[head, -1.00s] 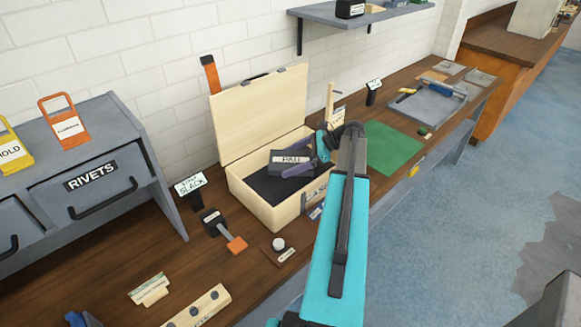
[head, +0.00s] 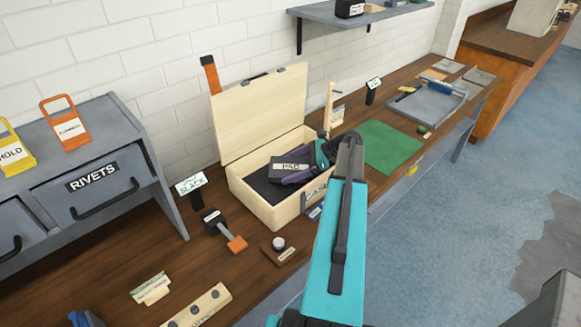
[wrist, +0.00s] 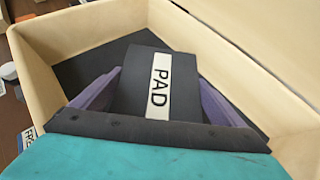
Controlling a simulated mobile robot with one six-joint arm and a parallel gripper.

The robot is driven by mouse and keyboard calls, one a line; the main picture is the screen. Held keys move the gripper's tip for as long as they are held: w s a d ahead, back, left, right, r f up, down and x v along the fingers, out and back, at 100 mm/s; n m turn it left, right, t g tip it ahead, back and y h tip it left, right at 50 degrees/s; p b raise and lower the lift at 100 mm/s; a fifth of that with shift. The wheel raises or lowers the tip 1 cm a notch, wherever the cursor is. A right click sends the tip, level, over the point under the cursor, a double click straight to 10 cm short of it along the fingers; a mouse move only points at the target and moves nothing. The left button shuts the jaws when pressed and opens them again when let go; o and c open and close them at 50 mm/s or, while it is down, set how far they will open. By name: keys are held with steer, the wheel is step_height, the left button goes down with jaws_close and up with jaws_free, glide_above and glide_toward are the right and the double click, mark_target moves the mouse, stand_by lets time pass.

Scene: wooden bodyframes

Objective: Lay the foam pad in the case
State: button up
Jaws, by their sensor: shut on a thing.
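The foam pad (head: 290,168) is a dark grey block with a white label reading PAD. It also shows in the wrist view (wrist: 136,75). My gripper (head: 300,174) has its purple fingers on both sides of the pad and is shut on it; the fingers show in the wrist view (wrist: 160,93). The case (head: 285,211) is an open pale wooden box with its lid (head: 262,115) raised at the back. The pad is inside the case's walls, over a dark floor (wrist: 105,68). Whether it touches the floor I cannot tell.
A dark and orange clamp-like tool (head: 225,232) lies left of the case. A green mat (head: 390,147) and a grey tray (head: 430,102) lie to the right. A grey drawer cabinet (head: 100,185) stands at the left, and a wall shelf (head: 360,17) hangs above.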

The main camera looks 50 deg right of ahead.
steer(key=shift+f, duration=0.3)
steer(key=o, duration=0.8)
steer(key=shift+r, duration=0.15)
steer(key=shift+r, duration=0.55)
steer(key=shift+b+v, duration=1.9)
steer(key=shift+v, duration=4.05)
steer(key=shift+f, duration=0.1)
